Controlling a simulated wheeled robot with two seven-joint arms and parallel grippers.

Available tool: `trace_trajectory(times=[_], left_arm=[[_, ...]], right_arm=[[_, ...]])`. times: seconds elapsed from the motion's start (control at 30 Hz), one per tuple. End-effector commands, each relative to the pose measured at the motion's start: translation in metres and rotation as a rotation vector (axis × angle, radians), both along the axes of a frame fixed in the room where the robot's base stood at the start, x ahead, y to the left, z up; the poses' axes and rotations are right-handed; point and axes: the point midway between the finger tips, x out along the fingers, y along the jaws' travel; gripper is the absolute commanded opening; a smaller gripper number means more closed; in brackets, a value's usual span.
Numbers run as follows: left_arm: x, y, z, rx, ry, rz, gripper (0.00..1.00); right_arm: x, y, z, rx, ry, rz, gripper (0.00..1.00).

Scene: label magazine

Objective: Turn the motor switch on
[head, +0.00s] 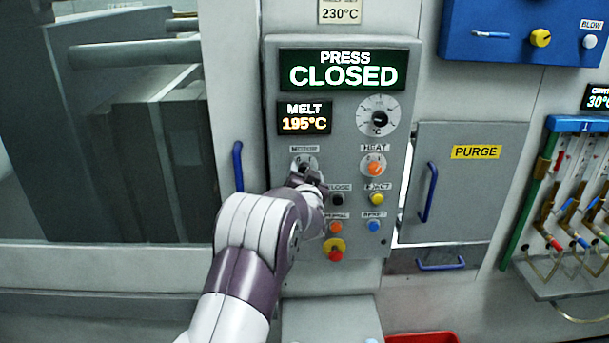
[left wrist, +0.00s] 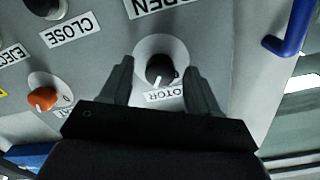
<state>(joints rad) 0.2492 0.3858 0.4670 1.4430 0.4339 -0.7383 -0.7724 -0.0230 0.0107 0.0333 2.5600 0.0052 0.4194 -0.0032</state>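The motor switch is a black knob on a pale round plate, under the MOTOR label on the grey control panel (head: 345,70). In the head view its plate (head: 304,162) shows just above my left gripper (head: 312,178), which hides part of the knob. In the left wrist view, upside down, the knob (left wrist: 160,70) lies between the tips of my open left gripper (left wrist: 160,75). One finger is on each side, with a visible gap to the knob. I cannot tell which mark the knob points to. My right gripper is not in view.
An orange HEAT knob (head: 375,167) is right of the motor switch. CLOSE (head: 338,199), EJECT (head: 377,198) and RESET (head: 374,225) buttons and a red emergency button (head: 335,251) are below. A blue door handle (head: 238,166) stands left of the panel. The display reads PRESS CLOSED.

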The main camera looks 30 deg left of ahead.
Motion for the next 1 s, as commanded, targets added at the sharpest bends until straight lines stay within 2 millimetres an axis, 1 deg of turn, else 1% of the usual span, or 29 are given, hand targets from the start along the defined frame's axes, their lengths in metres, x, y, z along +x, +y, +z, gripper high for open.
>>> trace_trajectory(times=[0.17,0.27,0.37,0.5,0.6,0.7,0.83,1.0], left_arm=[[-0.001,0.0,-0.001,-0.001,0.002,0.001,0.61],[-0.008,-0.005,-0.002,-0.001,0.001,0.0,0.61],[-0.026,-0.015,-0.004,-0.001,0.0,-0.001,0.61],[-0.059,-0.036,-0.002,0.0,-0.003,-0.001,0.61],[-0.081,-0.049,0.0,0.0,-0.002,-0.002,0.61],[-0.097,-0.059,0.002,0.001,-0.002,-0.002,0.61],[-0.108,-0.065,0.003,0.0,0.0,-0.001,0.61],[-0.11,-0.066,0.005,0.0,-0.001,0.0,0.61]], right_arm=[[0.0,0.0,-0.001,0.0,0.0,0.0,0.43],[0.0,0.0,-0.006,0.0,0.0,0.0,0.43],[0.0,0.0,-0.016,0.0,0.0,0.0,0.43],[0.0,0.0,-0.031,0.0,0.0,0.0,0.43],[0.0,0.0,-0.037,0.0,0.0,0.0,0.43],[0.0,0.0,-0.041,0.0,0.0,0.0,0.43],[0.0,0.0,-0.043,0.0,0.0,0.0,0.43],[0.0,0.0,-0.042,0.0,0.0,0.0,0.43]])
